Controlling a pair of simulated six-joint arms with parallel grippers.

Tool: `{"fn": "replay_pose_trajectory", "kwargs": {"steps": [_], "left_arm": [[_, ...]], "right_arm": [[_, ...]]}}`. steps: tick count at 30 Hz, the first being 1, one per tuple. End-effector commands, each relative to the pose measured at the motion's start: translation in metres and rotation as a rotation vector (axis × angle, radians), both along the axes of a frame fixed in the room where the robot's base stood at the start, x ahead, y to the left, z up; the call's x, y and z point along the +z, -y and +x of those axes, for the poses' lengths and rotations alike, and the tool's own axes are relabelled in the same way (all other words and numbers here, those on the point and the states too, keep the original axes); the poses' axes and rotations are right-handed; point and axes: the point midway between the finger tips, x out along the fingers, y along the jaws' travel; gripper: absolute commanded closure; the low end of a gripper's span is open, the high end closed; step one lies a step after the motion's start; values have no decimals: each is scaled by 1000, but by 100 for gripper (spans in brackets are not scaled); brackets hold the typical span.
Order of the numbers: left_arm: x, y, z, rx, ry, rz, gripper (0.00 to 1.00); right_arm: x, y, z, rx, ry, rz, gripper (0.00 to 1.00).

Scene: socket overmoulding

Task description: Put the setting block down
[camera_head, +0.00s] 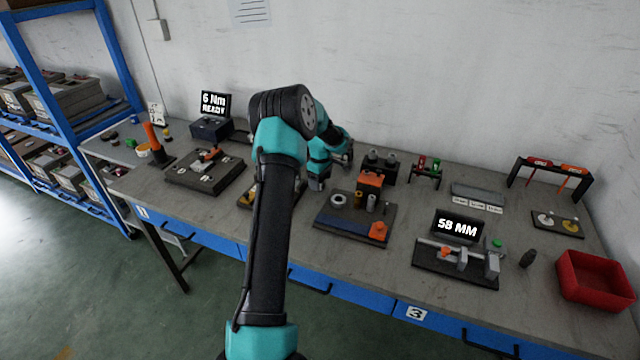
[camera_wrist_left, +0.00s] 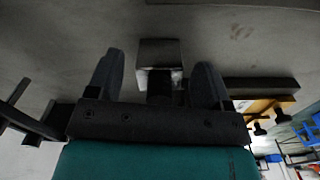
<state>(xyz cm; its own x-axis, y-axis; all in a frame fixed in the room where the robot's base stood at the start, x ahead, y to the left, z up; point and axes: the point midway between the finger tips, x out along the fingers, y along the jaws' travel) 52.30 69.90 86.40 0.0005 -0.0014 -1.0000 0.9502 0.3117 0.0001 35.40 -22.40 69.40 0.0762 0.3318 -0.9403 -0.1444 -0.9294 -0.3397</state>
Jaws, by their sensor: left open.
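The setting block looks like a grey block (camera_wrist_left: 158,52) in the left wrist view, standing between my left fingers. Gaps show on both sides of it, and its lower part is dark. My left gripper (camera_wrist_left: 157,84) is open around it, with a finger at each side and neither visibly touching. In the head view my left gripper (camera_head: 316,184) is low over the back middle of the table, partly hidden by my own arm. I cannot make out the block clearly there. My right gripper is not in view.
Close right of my gripper stand an orange block fixture (camera_head: 370,181) and a black plate (camera_head: 338,228) with rings and cylinders. A gauge reading 58 MM (camera_head: 457,226) and a red bin (camera_head: 594,280) are farther right. A 6 Nm tool station (camera_head: 211,128) is left.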

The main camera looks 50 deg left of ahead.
Motion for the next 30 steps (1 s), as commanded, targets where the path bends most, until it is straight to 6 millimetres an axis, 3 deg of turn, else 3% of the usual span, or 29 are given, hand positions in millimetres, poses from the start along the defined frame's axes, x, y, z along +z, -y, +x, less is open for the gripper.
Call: {"fn": "replay_pose_trajectory", "kwargs": {"steps": [13, 30], "left_arm": [[0, 0, 0, 0, 1, 0, 27], [0, 0, 0, 0, 1, 0, 81]], "right_arm": [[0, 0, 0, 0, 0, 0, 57], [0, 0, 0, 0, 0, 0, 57]]}}
